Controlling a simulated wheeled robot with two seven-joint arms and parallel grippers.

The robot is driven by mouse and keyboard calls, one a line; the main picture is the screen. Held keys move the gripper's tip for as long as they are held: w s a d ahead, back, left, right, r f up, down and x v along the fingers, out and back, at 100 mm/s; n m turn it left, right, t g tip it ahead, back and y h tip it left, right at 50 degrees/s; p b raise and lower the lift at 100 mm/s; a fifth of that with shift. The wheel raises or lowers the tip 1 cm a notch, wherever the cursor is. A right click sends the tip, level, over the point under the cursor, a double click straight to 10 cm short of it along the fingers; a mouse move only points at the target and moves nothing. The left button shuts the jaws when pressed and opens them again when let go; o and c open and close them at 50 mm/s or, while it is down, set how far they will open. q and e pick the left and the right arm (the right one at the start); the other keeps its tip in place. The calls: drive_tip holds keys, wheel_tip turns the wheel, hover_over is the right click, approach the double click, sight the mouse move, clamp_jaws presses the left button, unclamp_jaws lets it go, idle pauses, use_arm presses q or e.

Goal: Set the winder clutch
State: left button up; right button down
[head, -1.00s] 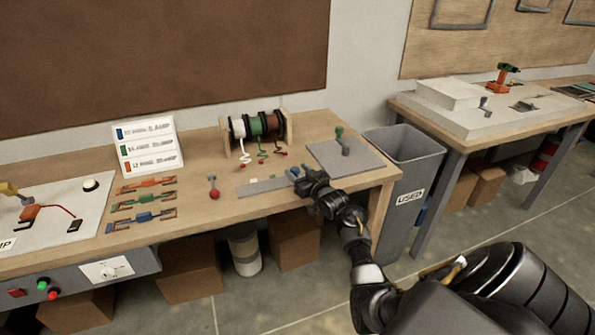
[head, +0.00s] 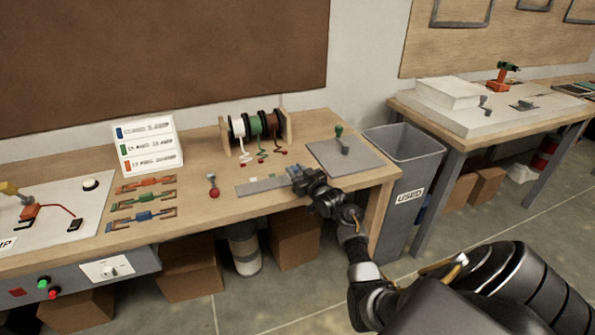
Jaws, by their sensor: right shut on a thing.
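My right gripper (head: 300,177) is at the right end of a flat grey strip (head: 262,185) on the wooden bench. It is shut on a small part there, mostly hidden by the fingers; a bit of blue shows beside them. I cannot tell which part is the winder clutch. A green-handled lever (head: 340,136) stands on a grey plate (head: 365,160) behind and right of my gripper. My left gripper is not in view.
A rack of wire spools (head: 255,128) stands behind the strip. Coloured fuse-like parts (head: 143,197) and a white label stand (head: 148,147) are to the left. A grey bin (head: 404,165) marked USED is beside the bench's right end. The bench front before the lever is clear.

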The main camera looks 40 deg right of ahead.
sight(259, 190)
drive_tip(key=w+a, duration=0.1)
drive_tip(key=a, duration=0.3)
drive_tip(key=w+a, duration=0.2)
drive_tip(key=a, duration=0.2)
drive_tip(key=w+a, duration=0.1)
drive_tip(key=a, duration=0.4)
drive_tip(key=shift+w+a, duration=0.1)
drive_tip(key=shift+w, duration=0.15)
drive_tip(key=shift+a, duration=0.1)
drive_tip(key=c, duration=1.1)
unclamp_jaws()
drive_tip(key=shift+w+a, duration=0.1)
drive_tip(key=shift+o, duration=0.2)
drive_tip(key=shift+d, duration=0.2)
drive_tip(key=shift+s, duration=0.5)
drive_tip(key=s, duration=0.3)
drive_tip(key=s+a, duration=0.1)
drive_tip(key=s, duration=0.2)
drive_tip(key=s+b, duration=0.1)
drive_tip(key=s, duration=0.2)
drive_tip(key=shift+s+a, duration=0.2)
drive_tip(key=shift+s, duration=0.2)
